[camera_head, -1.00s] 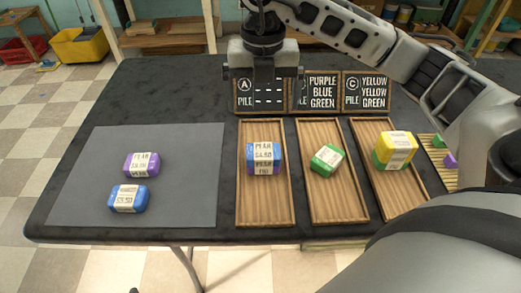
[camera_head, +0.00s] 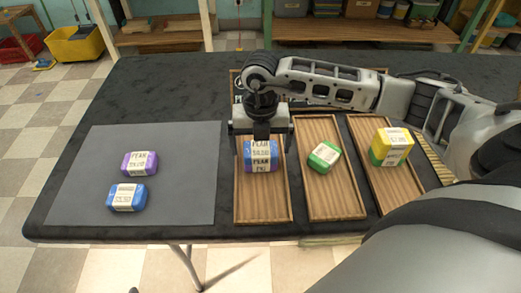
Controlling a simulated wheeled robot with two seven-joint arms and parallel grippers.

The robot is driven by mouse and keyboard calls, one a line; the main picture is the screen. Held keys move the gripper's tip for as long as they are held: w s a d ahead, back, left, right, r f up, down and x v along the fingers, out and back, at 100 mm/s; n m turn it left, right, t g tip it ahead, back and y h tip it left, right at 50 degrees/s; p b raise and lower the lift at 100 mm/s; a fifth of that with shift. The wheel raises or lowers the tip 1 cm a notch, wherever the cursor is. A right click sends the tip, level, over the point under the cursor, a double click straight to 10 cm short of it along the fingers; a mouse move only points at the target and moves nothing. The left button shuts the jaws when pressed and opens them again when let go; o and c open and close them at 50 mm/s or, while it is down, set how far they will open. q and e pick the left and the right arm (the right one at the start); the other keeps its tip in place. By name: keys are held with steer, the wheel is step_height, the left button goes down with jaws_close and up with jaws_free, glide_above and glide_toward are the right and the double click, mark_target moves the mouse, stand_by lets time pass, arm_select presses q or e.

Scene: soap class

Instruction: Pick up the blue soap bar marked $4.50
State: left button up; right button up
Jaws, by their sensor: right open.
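A blue soap bar (camera_head: 247,151) with a pale label lies on top of a purple bar (camera_head: 247,167) in the left wooden tray (camera_head: 264,207). Its label starts with PEAR; the price is too blurred to read surely. My right gripper (camera_head: 261,139) is open and points down over the far side of this stack, partly hiding its far edge. I cannot tell whether the fingers touch the bar. Another blue bar (camera_head: 127,198) and a purple bar (camera_head: 140,163) lie on the grey mat (camera_head: 75,185). My left gripper is not in view.
The middle tray (camera_head: 335,204) holds a green bar (camera_head: 325,156). The right tray (camera_head: 401,198) holds a yellow bar (camera_head: 391,137) on a green one. My right arm crosses above the trays and hides most of the pile signs. The mat's left part is clear.

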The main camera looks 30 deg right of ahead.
steer(key=shift+f, duration=0.1)
steer(key=c, duration=1.1)
